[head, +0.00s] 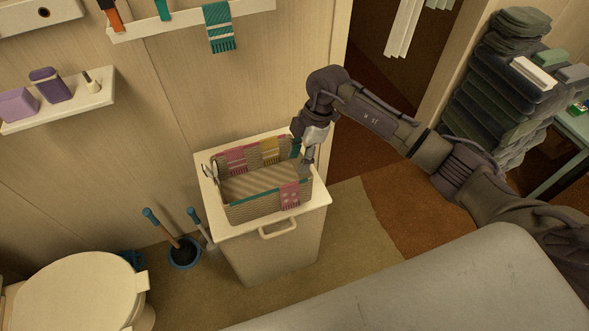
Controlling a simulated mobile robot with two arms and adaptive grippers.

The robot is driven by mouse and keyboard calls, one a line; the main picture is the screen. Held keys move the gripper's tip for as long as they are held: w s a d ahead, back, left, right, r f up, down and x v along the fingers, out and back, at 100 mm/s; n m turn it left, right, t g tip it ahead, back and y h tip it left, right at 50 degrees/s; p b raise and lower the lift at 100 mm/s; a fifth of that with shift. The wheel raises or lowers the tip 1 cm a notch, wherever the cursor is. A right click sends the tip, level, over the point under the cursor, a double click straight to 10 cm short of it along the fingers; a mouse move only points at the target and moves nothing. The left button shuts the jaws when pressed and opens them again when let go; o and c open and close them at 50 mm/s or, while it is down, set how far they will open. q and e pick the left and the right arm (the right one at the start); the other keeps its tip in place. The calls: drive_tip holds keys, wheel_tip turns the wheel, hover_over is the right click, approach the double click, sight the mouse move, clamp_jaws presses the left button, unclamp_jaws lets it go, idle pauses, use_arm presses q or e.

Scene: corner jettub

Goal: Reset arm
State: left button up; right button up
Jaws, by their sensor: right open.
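My right arm reaches in from the right side of the head view. Its gripper (307,160) is open and points down at the right end of a woven basket (250,210). I cannot tell whether its fingers touch the basket's rim. The basket stands on a white lidded bin (300,215) and has pink, yellow and teal cloths over its edges. My left gripper does not show.
A toilet (75,290) stands at the lower left, beside a plunger and brush in a blue holder (184,253). A wall shelf (60,110) holds purple containers. Dark folded stacks (505,90) stand at the upper right. The floor right of the bin is clear.

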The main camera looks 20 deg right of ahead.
drive_tip(key=shift+d+r, duration=0.15)
drive_tip(key=shift+r, duration=0.3)
